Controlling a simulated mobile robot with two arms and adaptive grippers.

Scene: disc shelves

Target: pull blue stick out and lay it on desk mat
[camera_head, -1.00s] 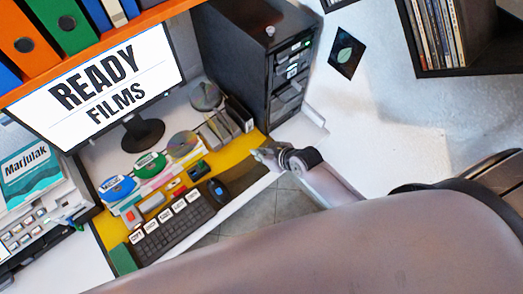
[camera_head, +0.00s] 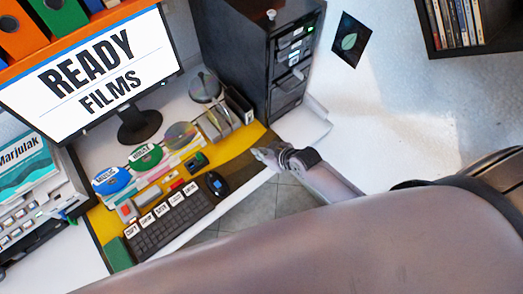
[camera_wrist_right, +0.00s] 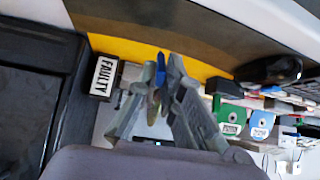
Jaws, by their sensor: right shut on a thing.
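In the right wrist view, a small blue stick (camera_wrist_right: 161,62) shows between the fingertips of my right gripper (camera_wrist_right: 160,85), which is shut on it. Its lower part is hidden or blurred between the fingers. In the head view, my right gripper (camera_head: 262,155) is over the right end of the yellow desk mat (camera_head: 232,150); the stick cannot be made out there. The mat also shows behind the fingers in the right wrist view (camera_wrist_right: 125,48). My left gripper is not in view.
A black tower (camera_head: 255,60) stands at the back. A box marked FAULTY (camera_wrist_right: 103,76) is left of the fingers.

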